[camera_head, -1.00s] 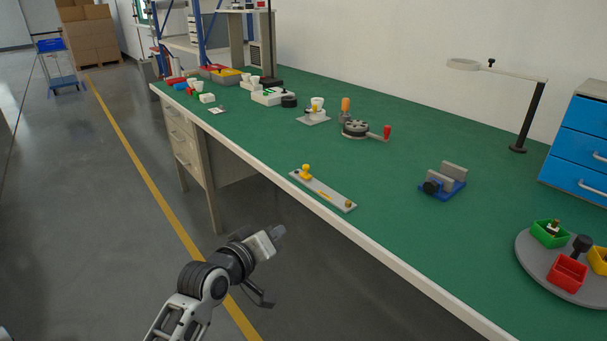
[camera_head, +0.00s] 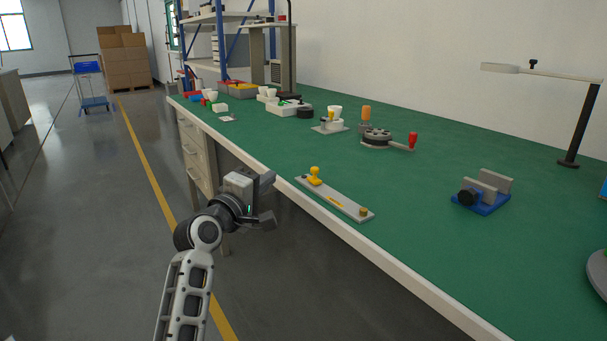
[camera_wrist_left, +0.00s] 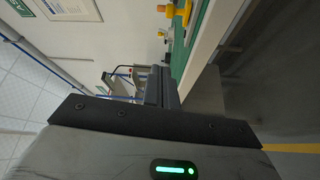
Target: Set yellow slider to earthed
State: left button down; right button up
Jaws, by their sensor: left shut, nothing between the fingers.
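The yellow slider (camera_head: 315,174) is an upright yellow knob at the left end of a narrow grey plate (camera_head: 350,207) near the bench's front edge. A yellow strip marks the plate's middle, and a small brass-coloured knob (camera_head: 363,211) stands at its right end. No position label is readable. My left gripper (camera_head: 268,181) is shut and empty, beyond the bench's front edge and left of the plate, apart from it. The left wrist view shows its closed fingers (camera_wrist_left: 161,88) and a yellow knob (camera_wrist_left: 168,10) at the top, probably the slider. My right gripper is out of view.
A lamp (camera_head: 570,125) stands at the right.

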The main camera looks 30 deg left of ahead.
aim_at(314, 175)
pick_arm(q)
jog(key=w, duration=0.3)
jog(key=w+b, duration=0.1)
jog(key=w, duration=0.3)
jog(key=w+b, duration=0.1)
jog(key=w, duration=0.2)
jog(key=shift+w+a+r, duration=0.15)
jog(key=shift+a+r, duration=0.1)
jog(key=shift+a, duration=0.1)
jog(key=shift+s+d+f, duration=0.1)
jog(key=shift+s+d, duration=0.1)
jog(key=shift+d, duration=0.4)
jog(key=shift+s+d+f, duration=0.1)
jog(key=shift+s+d, duration=0.1)
jog(key=shift+d, duration=0.35)
jog(key=shift+s+d+f, duration=0.1)
jog(key=shift+s+d, duration=0.1)
jog(key=shift+d, duration=0.5)
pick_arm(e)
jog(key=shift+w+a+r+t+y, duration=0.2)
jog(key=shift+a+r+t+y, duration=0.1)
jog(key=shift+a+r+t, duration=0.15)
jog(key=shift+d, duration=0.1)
